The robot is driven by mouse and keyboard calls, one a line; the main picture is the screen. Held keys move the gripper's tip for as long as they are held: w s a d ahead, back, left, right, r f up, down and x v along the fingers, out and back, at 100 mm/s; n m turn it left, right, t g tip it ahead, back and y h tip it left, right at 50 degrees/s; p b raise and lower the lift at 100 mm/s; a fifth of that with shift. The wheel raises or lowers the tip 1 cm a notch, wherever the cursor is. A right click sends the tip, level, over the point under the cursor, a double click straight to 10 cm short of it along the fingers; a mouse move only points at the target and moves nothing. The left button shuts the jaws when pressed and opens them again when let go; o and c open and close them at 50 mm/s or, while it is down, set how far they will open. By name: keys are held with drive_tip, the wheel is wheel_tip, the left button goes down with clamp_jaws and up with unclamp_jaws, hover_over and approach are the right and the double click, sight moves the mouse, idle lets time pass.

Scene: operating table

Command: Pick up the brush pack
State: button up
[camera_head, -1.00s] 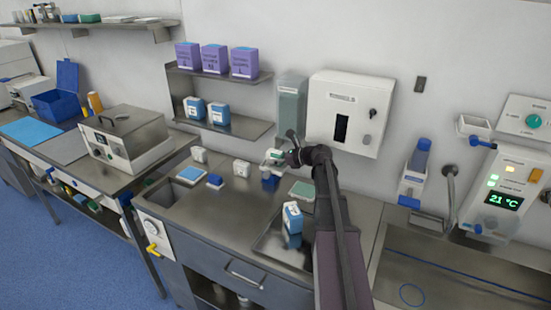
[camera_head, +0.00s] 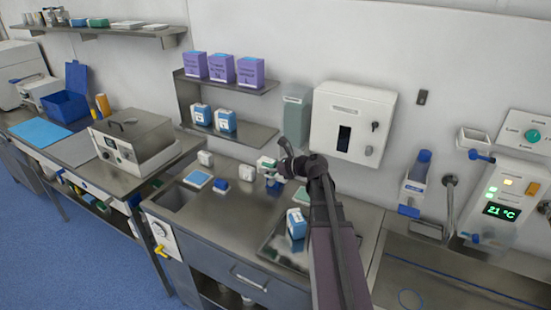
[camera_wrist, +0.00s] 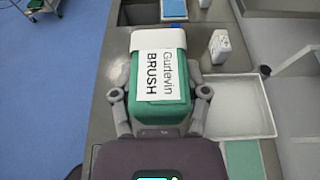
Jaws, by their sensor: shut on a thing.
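The brush pack (camera_wrist: 158,75) is a green block with a white lid and a white label reading "Gurlevin BRUSH". It fills the middle of the wrist view. My gripper (camera_wrist: 160,100) has a finger against each side of it and is shut on it. In the head view the pack (camera_head: 265,163) shows small, white and green, at my gripper (camera_head: 271,174) over the back of the steel counter. Its underside is hidden in the wrist view, and I cannot tell how far it is from the counter.
A steel tray (camera_head: 268,249) holding a blue-and-white box (camera_head: 297,223) lies in front, beside my arm. A small white box (camera_head: 206,158) and a blue item (camera_head: 222,185) stand left. The shelf (camera_head: 240,131) and wall dispenser (camera_head: 296,112) are close behind my gripper.

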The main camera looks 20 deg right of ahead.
drive_tip(key=s+a, duration=0.6)
drive_tip(key=a, duration=0.2)
drive_tip(key=shift+s, duration=0.1)
idle(0.6)
